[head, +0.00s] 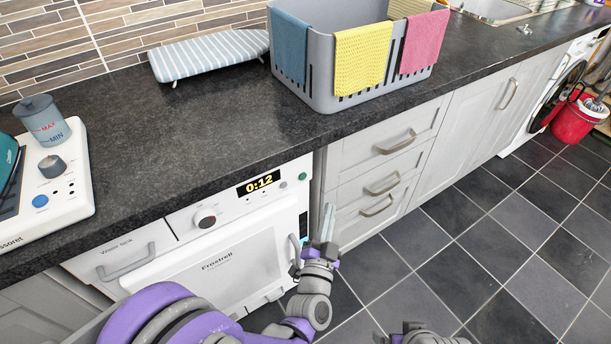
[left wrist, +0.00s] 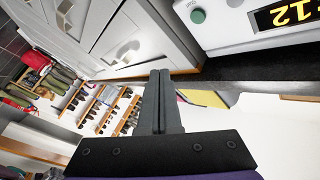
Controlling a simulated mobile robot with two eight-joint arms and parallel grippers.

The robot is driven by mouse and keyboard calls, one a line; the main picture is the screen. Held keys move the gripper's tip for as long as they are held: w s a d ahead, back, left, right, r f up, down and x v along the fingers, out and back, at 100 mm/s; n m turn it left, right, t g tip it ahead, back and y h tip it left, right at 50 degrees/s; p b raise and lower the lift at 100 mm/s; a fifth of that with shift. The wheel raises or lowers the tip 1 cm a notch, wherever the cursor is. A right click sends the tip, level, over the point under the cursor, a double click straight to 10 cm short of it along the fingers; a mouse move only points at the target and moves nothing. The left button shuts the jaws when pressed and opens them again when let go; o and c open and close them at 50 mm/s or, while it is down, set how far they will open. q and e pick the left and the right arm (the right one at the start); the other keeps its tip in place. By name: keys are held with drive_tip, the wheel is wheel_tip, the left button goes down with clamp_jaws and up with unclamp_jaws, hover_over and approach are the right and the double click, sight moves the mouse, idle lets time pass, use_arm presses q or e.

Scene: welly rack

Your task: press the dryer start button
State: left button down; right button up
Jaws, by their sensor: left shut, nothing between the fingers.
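The dryer (head: 240,264) is a white machine under the dark worktop, with a water tank drawer, a knob and a lit display (head: 259,184) reading 0:12. A green round button (head: 302,177) sits at the right end of its panel; it also shows at the top of the left wrist view (left wrist: 198,15). A greyer button (head: 283,185) is beside the display. My left gripper (head: 328,220) is shut and empty, in front of the dryer's right edge, below the green button and apart from it. Its closed fingers fill the middle of the left wrist view (left wrist: 160,100).
The worktop (head: 200,125) overhangs the dryer panel. A grey basket (head: 300,92) with cloths and a striped ironing board (head: 208,54) stand on it. Drawers (head: 385,180) adjoin the dryer on the right. The tiled floor (head: 450,260) is clear there; a red bucket (head: 574,122) is far right.

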sight(303, 176)
use_arm(q)
drive_tip(key=shift+s+r, duration=0.1)
drive_tip(key=w+a, duration=0.5)
drive_tip(key=w, duration=0.2)
drive_tip(key=shift+b, duration=0.45)
drive_tip(key=shift+w+a, duration=0.2)
idle(1.8)
drive_tip(key=shift+w+a, duration=0.15)
drive_tip(key=shift+w, duration=0.1)
drive_tip(key=shift+w+a, duration=0.25)
drive_tip(key=shift+w, duration=0.05)
idle(0.7)
idle(0.3)
drive_tip(key=shift+s+d, duration=0.5)
drive_tip(key=shift+s, duration=0.15)
drive_tip(key=shift+s, duration=0.1)
